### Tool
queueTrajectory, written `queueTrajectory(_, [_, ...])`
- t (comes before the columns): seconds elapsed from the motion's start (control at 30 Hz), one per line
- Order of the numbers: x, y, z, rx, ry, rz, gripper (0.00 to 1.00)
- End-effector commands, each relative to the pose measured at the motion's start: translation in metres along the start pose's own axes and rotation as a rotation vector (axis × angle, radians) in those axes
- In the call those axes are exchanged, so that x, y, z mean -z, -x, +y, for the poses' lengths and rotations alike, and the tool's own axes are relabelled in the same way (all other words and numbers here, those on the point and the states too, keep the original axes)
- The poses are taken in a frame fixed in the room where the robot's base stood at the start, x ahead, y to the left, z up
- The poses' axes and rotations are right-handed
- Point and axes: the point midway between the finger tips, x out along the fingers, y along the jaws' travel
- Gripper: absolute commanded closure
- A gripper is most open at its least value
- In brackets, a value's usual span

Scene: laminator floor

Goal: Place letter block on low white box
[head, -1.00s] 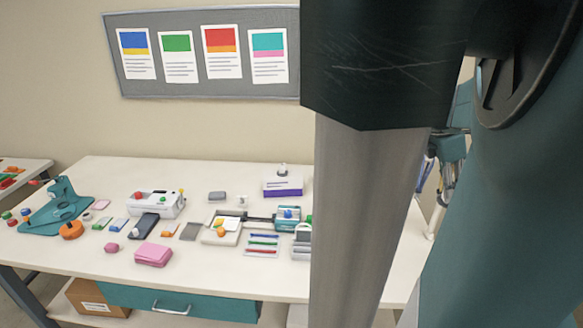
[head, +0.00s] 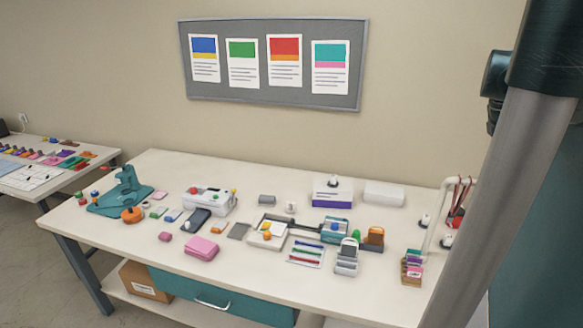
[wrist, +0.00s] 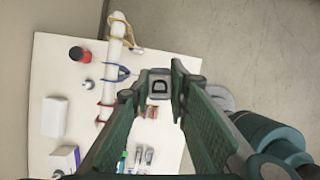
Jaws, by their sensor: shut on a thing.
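The letter block (wrist: 160,87), a small pale piece with a dark D on its face, sits between the fingertips of my gripper (wrist: 160,88) in the wrist view. My gripper is shut on it and holds it high above the table's right part. The low white box (head: 384,193) lies at the back right of the table in the head view. Its top is bare. It also shows in the wrist view (wrist: 54,117), left of my gripper and apart from the block. My gripper is outside the head view.
A white and purple box (head: 332,190) stands left of the low white box, with a small item on top. A white pipe rack (wrist: 108,75) with hanging straps stands near the table's right end. A red and black cylinder (wrist: 79,54) is behind it.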

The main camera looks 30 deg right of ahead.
Motion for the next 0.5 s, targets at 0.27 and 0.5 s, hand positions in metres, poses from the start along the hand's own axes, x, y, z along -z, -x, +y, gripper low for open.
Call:
queueTrajectory(0.27, [-0.003,0.016,0.067,-0.026,0.063,0.001,1.00])
queueTrajectory(0.5, [0.000,0.026,0.123,-0.047,0.116,0.002,1.00])
